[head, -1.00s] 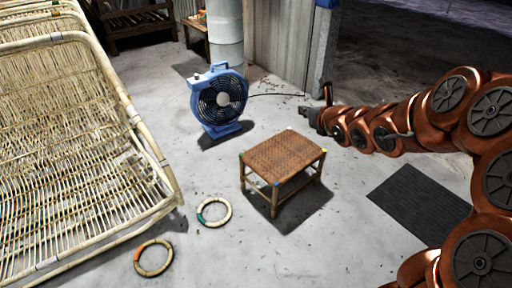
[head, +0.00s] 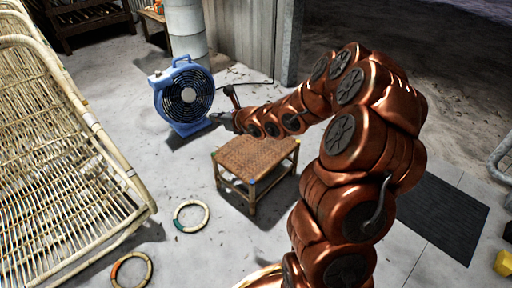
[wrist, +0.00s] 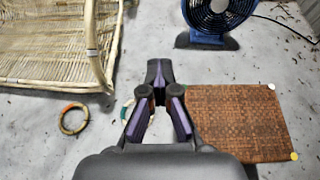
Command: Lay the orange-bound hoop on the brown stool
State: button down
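The orange-bound hoop (head: 131,254) lies flat on the floor at the lower left of the head view, its orange binding on its left side. It also shows at the left in the wrist view (wrist: 62,122). The brown stool (head: 255,156) has a woven top and stands upright with nothing on it; in the wrist view its top (wrist: 240,120) is at the right. My gripper (head: 217,117) is in the air near the stool's far left side, apart from the hoop. In the wrist view its fingertips (wrist: 158,72) are together with nothing seen between them.
A second hoop (head: 176,216) with green binding lies between the first hoop and the stool. A blue fan (head: 186,98) stands behind the stool, and a large rattan frame (head: 60,160) fills the left. A dark mat (head: 445,215) and a yellow object (head: 503,263) are at the right.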

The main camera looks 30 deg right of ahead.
jog(key=s+d+f, duration=0.2)
jog(key=d+f, duration=0.3)
jog(key=f, duration=0.2)
jog(key=s+d+f, duration=0.3)
jog(key=d+f, duration=0.3)
jog(key=s+d+f+p, duration=0.1)
jog(key=s+d+f, duration=0.5)
jog(key=s+f, duration=0.5)
jog(key=shift+s+d+f+m+h, duration=0.15)
jog(key=shift+f+m+h, duration=0.25)
jog(key=shift+f, duration=0.5)
jog(key=shift+r, duration=0.1)
